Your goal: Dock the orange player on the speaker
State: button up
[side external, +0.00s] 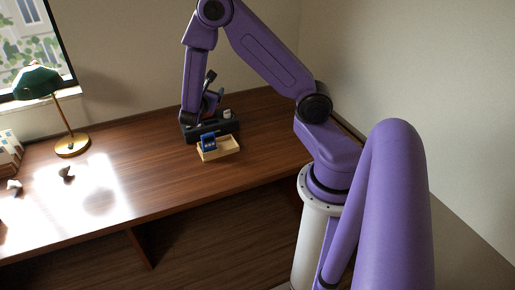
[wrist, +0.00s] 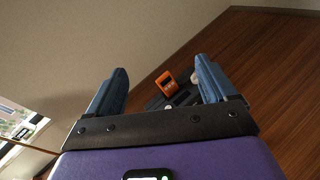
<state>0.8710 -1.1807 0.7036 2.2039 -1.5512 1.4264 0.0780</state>
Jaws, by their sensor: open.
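The speaker (side external: 190,128) is a dark, low box on the wooden desk in the side view, partly hidden by my arm. In the wrist view, its dark top (wrist: 180,98) shows beyond my gripper's palm. The orange player (wrist: 166,84) has a small grey screen and appears to stand on or just at the speaker; the exact contact at its lower end cannot be told. My gripper (wrist: 160,65) is open, its two blue fingers apart, with the player between them in the picture and not touching either.
A small white object (side external: 227,113) is by the speaker's right end. A green lamp (side external: 38,84) stands at left. The desk (side external: 150,165) between is clear.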

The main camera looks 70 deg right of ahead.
jog(key=s+a+r+m+g+y, duration=0.3)
jog(key=s+a+m+g+y, duration=0.2)
jog(key=s+a+y, duration=1.1)
jog(key=s+a, duration=0.9)
jog(key=s, duration=0.1)
jog(key=shift+s+m, duration=0.3)
jog(key=shift+s, duration=0.1)
